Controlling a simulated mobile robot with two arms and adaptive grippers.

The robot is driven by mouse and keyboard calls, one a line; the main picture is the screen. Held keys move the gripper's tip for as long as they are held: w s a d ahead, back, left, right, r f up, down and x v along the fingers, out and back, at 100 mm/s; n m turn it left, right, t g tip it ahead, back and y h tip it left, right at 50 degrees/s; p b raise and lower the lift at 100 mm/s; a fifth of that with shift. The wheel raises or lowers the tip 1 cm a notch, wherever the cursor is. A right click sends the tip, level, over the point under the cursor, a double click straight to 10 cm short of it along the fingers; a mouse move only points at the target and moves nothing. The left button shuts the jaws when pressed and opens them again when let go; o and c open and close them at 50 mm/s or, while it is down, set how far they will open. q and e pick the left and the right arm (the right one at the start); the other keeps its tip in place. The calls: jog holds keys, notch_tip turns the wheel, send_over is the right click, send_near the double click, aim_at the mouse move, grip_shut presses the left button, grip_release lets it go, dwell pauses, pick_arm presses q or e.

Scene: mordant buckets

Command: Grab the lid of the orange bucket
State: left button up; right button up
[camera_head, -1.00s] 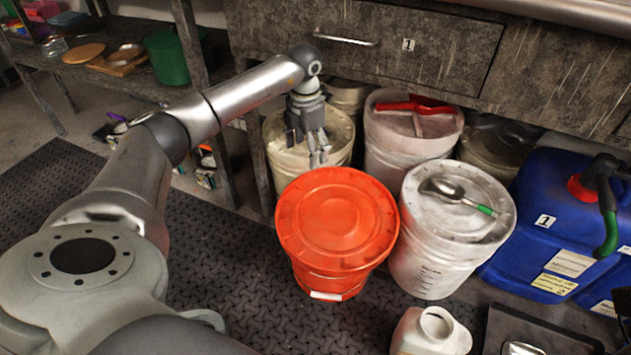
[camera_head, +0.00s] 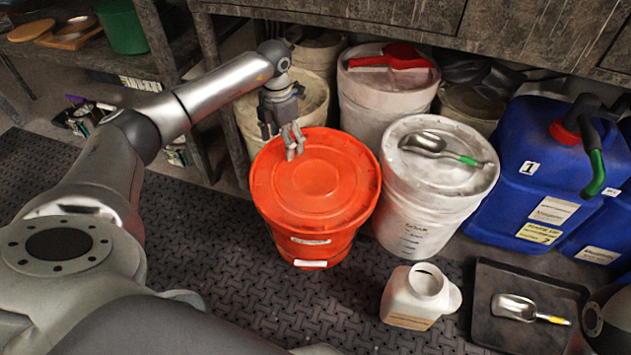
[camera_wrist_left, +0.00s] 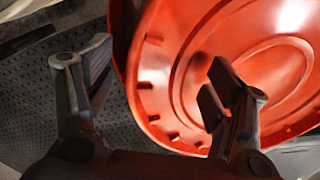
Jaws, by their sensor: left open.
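The orange bucket (camera_head: 318,242) stands on the dark patterned floor mat, with its orange lid (camera_head: 325,182) on top. My left gripper (camera_head: 294,150) is open and empty at the lid's far left edge. In the left wrist view the lid (camera_wrist_left: 165,60) fills the right side, showing its notched rim. There my left gripper (camera_wrist_left: 160,90) has one finger to the left of the rim over the floor and the other in front of the lid's top. I cannot tell whether a finger touches the lid. My right gripper is not in view.
A white bucket (camera_head: 400,185) with a metal scoop (camera_head: 440,148) on its lid stands right of the orange one. More pale buckets stand behind. A blue canister (camera_head: 530,170), a white jug (camera_head: 415,298) and a black tray (camera_head: 490,335) are at right. The floor mat (camera_head: 215,235) at left is clear.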

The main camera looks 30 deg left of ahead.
pick_arm(q)
grip_shut()
dwell(0.6)
